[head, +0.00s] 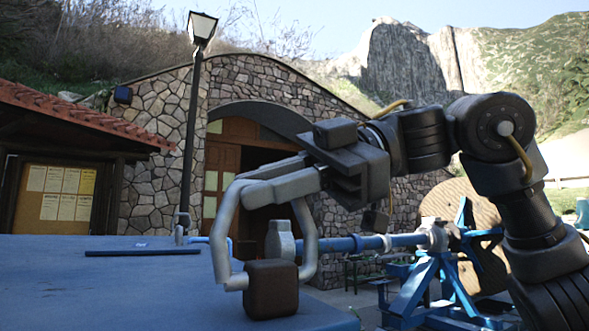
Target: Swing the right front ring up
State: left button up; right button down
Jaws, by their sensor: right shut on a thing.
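My right gripper (268,287) reaches in from the right, its grey curved fingers pointing down. It is shut on the right front ring at the right edge of the blue flat surface (120,290). The dark fingertip block hides the ring, so its outline and tilt cannot be made out. A grey knob-like end (280,240) of a blue shaft (345,244) shows between the fingers; I cannot tell whether they touch it. My left gripper is not in view.
A blue stand (430,285) and a large wooden reel (470,215) stand at the right, partly behind my arm. A thin dark bar (150,252) lies on the blue surface. A lamp post (190,130) and a stone building (150,190) are behind.

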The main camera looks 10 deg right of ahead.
jog(key=shift+w+a+f, duration=0.15)
jog(key=shift+a+f, duration=0.05)
jog(key=shift+f, duration=0.3)
jog(key=c, duration=1.7)
grip_release()
jog(key=shift+o, duration=1.3)
jog(key=shift+a+r, duration=0.1)
jog(key=shift+a, duration=0.35)
jog(key=shift+d+r, duration=0.15)
jog(key=shift+d, duration=0.15)
jog(key=v, duration=1)
jog(key=shift+d+r, duration=0.25)
